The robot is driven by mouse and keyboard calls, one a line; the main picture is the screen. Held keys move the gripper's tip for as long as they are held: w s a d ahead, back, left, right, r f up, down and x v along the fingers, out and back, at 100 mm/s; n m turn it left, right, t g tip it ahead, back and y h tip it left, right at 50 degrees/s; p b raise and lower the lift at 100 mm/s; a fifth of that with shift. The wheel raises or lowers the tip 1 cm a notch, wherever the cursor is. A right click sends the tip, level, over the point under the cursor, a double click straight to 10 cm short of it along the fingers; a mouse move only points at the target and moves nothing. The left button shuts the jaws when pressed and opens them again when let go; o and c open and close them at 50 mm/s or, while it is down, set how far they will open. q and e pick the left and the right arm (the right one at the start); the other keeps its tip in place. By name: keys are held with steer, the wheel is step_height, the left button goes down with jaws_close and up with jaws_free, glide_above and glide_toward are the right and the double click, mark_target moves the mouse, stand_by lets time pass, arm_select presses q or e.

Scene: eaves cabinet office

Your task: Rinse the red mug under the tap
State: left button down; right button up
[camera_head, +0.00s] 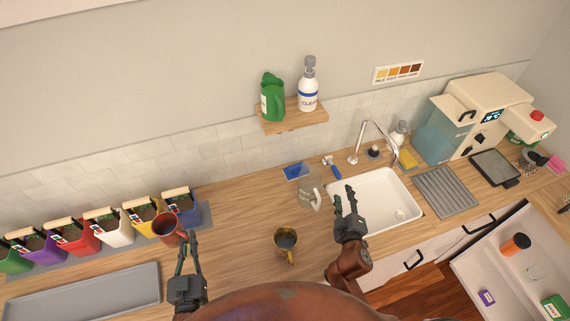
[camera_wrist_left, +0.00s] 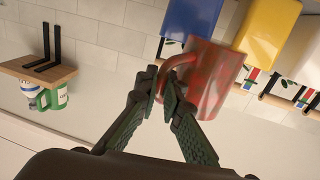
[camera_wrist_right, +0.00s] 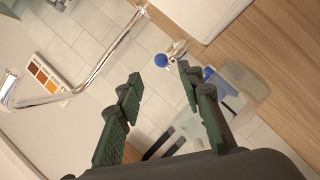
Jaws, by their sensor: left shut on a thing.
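The red mug (camera_head: 167,228) is at the left in the head view, in front of the colored containers. In the left wrist view the mug (camera_wrist_left: 218,80) has its handle between the fingertips. My left gripper (camera_head: 188,240) is shut on that handle. The silver tap (camera_head: 365,138) arches over the back of the white sink (camera_head: 397,215); it also shows in the right wrist view (camera_wrist_right: 93,78). My right gripper (camera_head: 345,193) is open and empty above the sink's left edge. Whether the mug touches the counter is unclear.
A dark mug (camera_head: 285,242) with a yellowish handle and a clear jug (camera_head: 310,190) stand on the counter between my grippers. Several colored containers (camera_head: 113,226) line the left back. A grey tray (camera_head: 85,291) lies in front of them. A drying mat (camera_head: 446,192) is right of the sink.

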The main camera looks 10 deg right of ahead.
mark_target(337, 177)
steer(key=x, duration=0.8)
steer(key=a+x, duration=0.1)
steer(key=x, duration=0.3)
steer(key=shift+w+r, duration=0.25)
steer(key=shift+w, duration=0.15)
steer(key=shift+c, duration=0.3)
jaws_close()
steer(key=shift+a, duration=0.1)
